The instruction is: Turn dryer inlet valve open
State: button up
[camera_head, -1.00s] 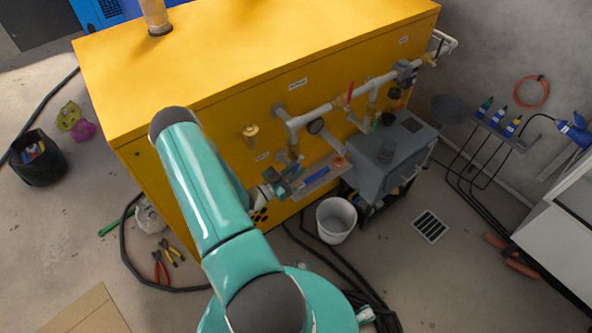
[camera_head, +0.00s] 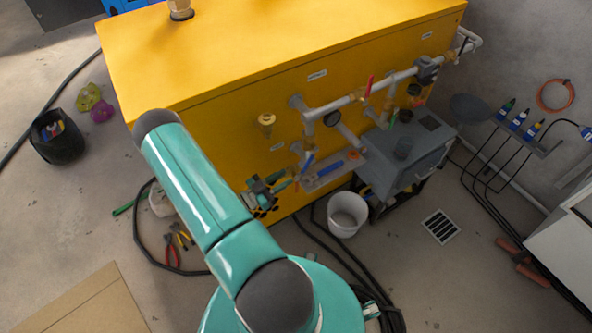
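Grey pipework (camera_head: 345,103) with several valve handles runs along the front of the yellow cabinet (camera_head: 225,140). A red lever (camera_head: 370,86) stands upright on the upper pipe. A blue handle (camera_head: 308,161) sits on the lower left branch, and a green handle (camera_head: 394,118) is further right. I cannot read the labels, so I cannot tell which is the dryer inlet valve. My gripper (camera_head: 284,184) is low in front of the cabinet, left of the blue handle and seemingly apart from it. My arm hides part of it, and its fingers are too small to judge.
A tray (camera_head: 318,181) with a blue item is just right of my gripper. A grey box unit (camera_head: 412,150) stands under the pipes. A white bucket (camera_head: 347,215), black hoses (camera_head: 318,247) and pliers (camera_head: 172,250) are on the floor. A brass fitting (camera_head: 267,122) sticks out above.

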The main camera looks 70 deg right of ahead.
aim_at(305, 166)
jog(key=shift+v, duration=1.2)
jog(key=shift+c, duration=0.4)
jog(key=c, duration=0.4)
jog(key=shift+r, duration=0.2)
grip_shut()
notch_tip(305, 166, up, 9)
jog(key=w+a+n+t+y, duration=0.2)
jog(key=n+t+y, duration=0.35)
jog(key=n, duration=1.25)
jog(key=shift+g, duration=0.35)
jog(key=x, duration=1.3)
jog(key=shift+s+f, duration=0.15)
